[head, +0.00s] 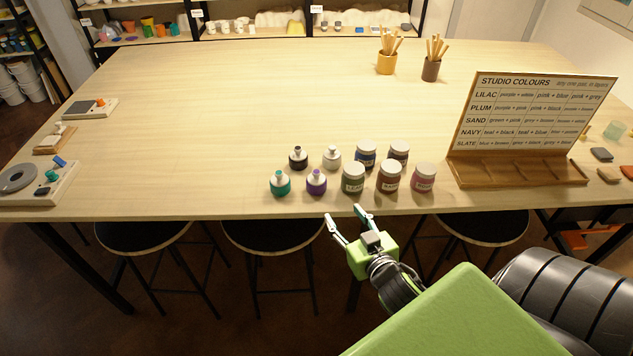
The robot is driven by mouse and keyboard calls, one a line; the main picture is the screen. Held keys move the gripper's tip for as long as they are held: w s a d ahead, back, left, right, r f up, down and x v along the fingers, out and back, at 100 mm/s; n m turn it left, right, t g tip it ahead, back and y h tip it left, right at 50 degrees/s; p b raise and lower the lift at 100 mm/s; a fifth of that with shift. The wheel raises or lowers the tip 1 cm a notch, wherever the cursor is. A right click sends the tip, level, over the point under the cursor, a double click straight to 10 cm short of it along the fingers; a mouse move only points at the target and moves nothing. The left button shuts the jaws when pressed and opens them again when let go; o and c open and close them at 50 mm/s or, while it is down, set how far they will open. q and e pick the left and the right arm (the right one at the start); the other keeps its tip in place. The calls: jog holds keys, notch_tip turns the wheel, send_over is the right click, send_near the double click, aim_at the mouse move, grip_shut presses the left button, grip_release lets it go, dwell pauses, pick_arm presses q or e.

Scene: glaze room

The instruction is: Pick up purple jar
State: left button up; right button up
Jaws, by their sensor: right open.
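The purple jar (316,185) is a small squat bottle with a purple body, white shoulder and narrow purple-tipped neck. It stands upright near the front edge of the wooden table (230,110), in the front row of a cluster. A teal bottle (280,184) stands to its left and a green-labelled jar (353,179) to its right. My right gripper (343,212) is open and empty. Its two fingers point toward the table's front edge, in front of and slightly right of the purple jar, apart from it. My left gripper is not in view.
Behind stand a black bottle (298,158), a white bottle (332,157) and a blue jar (366,155). Brown (389,178) and pink (424,178) jars stand to the right. A colour board (530,110) stands farther right. Stools (273,232) sit below the edge. The table's middle is clear.

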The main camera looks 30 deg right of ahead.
aim_at(321, 184)
jog(key=shift+w+d+r+t+y, duration=0.35)
jog(key=shift+r+t, duration=0.1)
jog(key=shift+t, duration=0.35)
jog(key=shift+w+a+r+n+t+y, duration=0.2)
jog(key=shift+r+n+t+y, duration=0.3)
jog(key=shift+n+t+y, duration=0.3)
jog(key=w+b, duration=0.2)
jog(key=w, duration=0.6)
jog(key=shift+w+d+f, duration=0.1)
jog(key=shift+d, duration=0.05)
jog(key=w+b, duration=0.1)
jog(key=w, duration=0.1)
jog(key=w+b, duration=0.1)
jog(key=w, duration=0.1)
jog(key=shift+w+d+f, duration=0.1)
jog(key=shift+d+f, duration=0.05)
jog(key=shift+f, duration=0.05)
jog(key=shift+w, duration=0.5)
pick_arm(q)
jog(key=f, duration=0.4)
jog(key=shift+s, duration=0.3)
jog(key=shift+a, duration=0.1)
pick_arm(e)
jog(key=shift+s+r, duration=0.1)
jog(key=c, duration=1.1)
